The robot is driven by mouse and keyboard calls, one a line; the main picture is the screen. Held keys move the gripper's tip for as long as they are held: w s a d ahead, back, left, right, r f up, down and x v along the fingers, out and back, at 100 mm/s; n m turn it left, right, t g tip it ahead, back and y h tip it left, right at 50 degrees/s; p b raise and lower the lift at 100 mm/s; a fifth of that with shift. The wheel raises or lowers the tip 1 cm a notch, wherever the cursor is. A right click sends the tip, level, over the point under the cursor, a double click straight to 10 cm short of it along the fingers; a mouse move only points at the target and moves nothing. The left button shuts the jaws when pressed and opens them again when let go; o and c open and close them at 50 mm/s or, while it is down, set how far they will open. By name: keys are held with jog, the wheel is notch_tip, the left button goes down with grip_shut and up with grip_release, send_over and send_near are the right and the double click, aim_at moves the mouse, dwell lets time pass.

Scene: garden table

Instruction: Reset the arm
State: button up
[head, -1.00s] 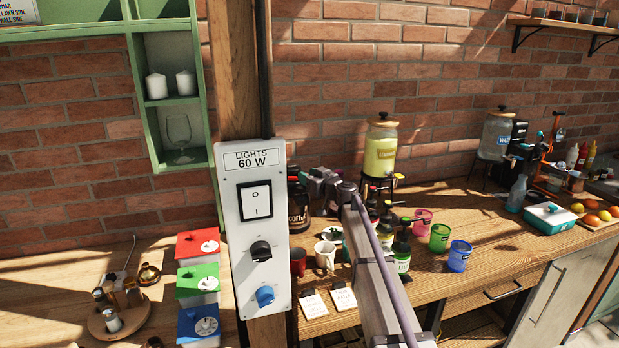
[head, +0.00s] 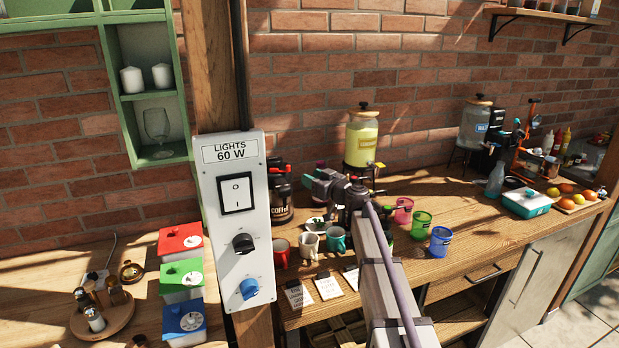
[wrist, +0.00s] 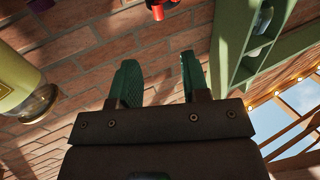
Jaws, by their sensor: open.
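My gripper (wrist: 158,62) shows in the wrist view with two green fingers apart and nothing between them. The wrist view is tipped over, with the brick wall behind the fingers. In the head view my arm (head: 385,270) reaches over the counter and bends left near the yellow drink dispenser (head: 362,138). The dispenser also shows upside down at the left of the wrist view (wrist: 20,85).
A lights panel (head: 236,220) on a post stands left of my arm. Red (head: 281,250), white (head: 309,242) and teal (head: 336,238) mugs stand on the counter (head: 470,230). Green (head: 421,225) and blue (head: 440,242) cups stand right of my arm. Dispenser, bottles and fruit stand farther right.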

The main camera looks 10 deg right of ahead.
jog(key=s+a+f+m+g+h, duration=0.1)
jog(key=s+f+g, duration=0.3)
jog(key=s, duration=0.5)
jog(key=s+a+f+m+g+h, duration=0.2)
jog(key=s+f, duration=0.4)
jog(key=s, duration=0.4)
jog(key=s+a+f+m+g+h, duration=0.1)
jog(key=s+f+g, duration=0.4)
jog(key=s, duration=0.5)
jog(key=shift+a+f+m+g+h, duration=0.15)
jog(key=shift+a+m+g, duration=0.25)
jog(key=shift+a+g, duration=0.15)
jog(key=shift+a+f+m+g+h, duration=0.15)
jog(key=shift+a+m+g, duration=0.25)
jog(key=shift+a+g, duration=0.15)
jog(key=s+f+g+h, duration=0.1)
jog(key=s+h, duration=0.3)
jog(key=s, duration=0.8)
jog(key=shift+d+f+g, duration=0.15)
jog(key=shift+f+g, duration=0.15)
jog(key=shift+g, duration=0.4)
